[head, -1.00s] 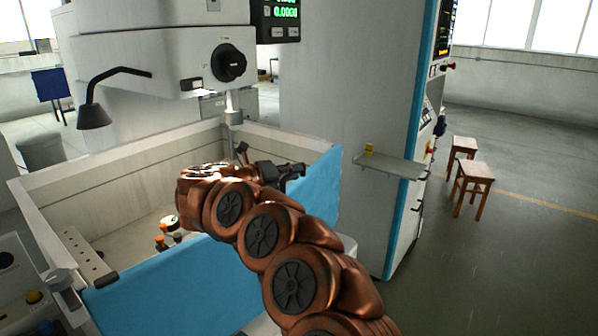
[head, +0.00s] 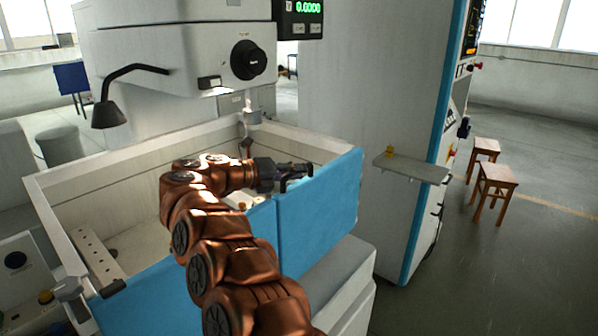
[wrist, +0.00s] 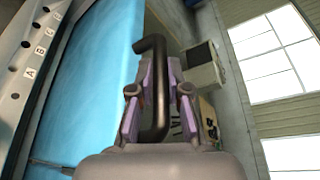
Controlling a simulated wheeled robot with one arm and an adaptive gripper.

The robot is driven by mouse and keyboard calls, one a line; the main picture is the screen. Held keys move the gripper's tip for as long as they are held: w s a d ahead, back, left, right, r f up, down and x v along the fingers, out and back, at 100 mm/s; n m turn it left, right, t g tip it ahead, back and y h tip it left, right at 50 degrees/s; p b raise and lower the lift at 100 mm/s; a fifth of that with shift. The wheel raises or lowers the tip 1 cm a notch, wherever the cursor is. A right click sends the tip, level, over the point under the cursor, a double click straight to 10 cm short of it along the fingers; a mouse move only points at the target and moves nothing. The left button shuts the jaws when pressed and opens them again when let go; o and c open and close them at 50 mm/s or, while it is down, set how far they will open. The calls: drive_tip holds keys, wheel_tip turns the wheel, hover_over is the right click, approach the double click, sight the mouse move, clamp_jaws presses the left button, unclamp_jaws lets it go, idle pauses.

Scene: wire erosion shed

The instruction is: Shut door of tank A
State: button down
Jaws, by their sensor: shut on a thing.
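The tank (head: 45,205) is a pale open-topped box with a blue front in two panels. The right blue panel (head: 322,205) looks like the door; it also fills the left of the wrist view (wrist: 95,80). I cannot tell whether a small gap is left. My gripper (head: 290,177) is at the door's top edge. In the wrist view my gripper (wrist: 155,88) is shut on a dark bent bar handle (wrist: 152,50) beside the blue face.
A machine head (head: 180,50) with a black lamp (head: 108,113) overhangs the tank. A tall cabinet with a small shelf (head: 412,167) stands to the right. Two wooden stools (head: 494,185) are on the open floor further right. A lettered strip (wrist: 30,73) shows in the wrist view.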

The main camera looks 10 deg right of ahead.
drive_tip(key=shift+w+a+r, duration=0.1)
drive_tip(key=shift+w+a, duration=0.05)
drive_tip(key=shift+a, duration=0.05)
idle(0.4)
drive_tip(key=c, duration=1.4)
unclamp_jaws()
drive_tip(key=shift+w, duration=0.15)
drive_tip(key=v, duration=1.2)
